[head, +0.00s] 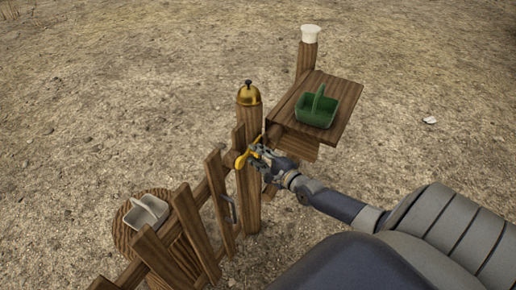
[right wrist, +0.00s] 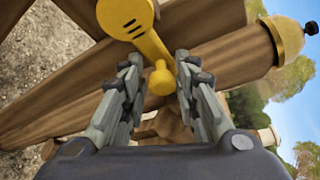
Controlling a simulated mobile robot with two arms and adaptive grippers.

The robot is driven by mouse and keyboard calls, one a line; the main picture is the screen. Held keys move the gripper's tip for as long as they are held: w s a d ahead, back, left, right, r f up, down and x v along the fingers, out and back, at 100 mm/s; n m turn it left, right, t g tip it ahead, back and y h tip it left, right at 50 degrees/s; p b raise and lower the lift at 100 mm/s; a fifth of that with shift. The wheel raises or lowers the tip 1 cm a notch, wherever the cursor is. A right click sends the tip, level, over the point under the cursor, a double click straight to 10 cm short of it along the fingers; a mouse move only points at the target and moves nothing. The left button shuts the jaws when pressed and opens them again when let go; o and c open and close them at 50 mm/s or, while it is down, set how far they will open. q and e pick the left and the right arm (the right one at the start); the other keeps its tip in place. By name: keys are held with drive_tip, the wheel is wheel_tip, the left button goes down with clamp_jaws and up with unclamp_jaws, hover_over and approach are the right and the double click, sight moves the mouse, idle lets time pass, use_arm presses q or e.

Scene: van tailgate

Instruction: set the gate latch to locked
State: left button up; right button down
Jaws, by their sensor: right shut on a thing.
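The yellow gate latch (head: 243,158) is on the wooden gate post (head: 248,197), below the brass bell. In the right wrist view the latch (right wrist: 128,17) has a round hub with dark slots and an arm ending in a ball knob (right wrist: 161,82). My right gripper (head: 257,154) is at the latch, and in the right wrist view its fingers (right wrist: 158,72) stand on both sides of the knob end, shut on it. Contact at the fingertips is hard to make out. My left gripper is not in view.
A brass bell (head: 248,94) tops the post. A wooden shelf (head: 341,108) with a green basket (head: 316,112) is to the right, and a white cup (head: 310,33) tops the post behind. A grey basket (head: 146,214) sits on a stump at left. Open ground surrounds the gate.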

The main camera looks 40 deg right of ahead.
drive_tip(key=shift+w+d+r, duration=0.1)
drive_tip(key=shift+w+r, duration=0.15)
drive_tip(key=shift+r, duration=0.25)
drive_tip(key=c, duration=1.4)
unclamp_jaws()
drive_tip(key=shift+f, duration=0.2)
drive_tip(key=shift+s+f, duration=0.1)
drive_tip(key=shift+s, duration=0.1)
drive_tip(key=s, duration=0.4)
drive_tip(key=s+r, duration=0.1)
drive_tip(key=s, duration=0.2)
drive_tip(key=s+r, duration=0.1)
drive_tip(key=s, duration=0.3)
drive_tip(key=shift+s+d, duration=0.1)
drive_tip(key=shift+s, duration=0.2)
drive_tip(key=shift+f, duration=0.1)
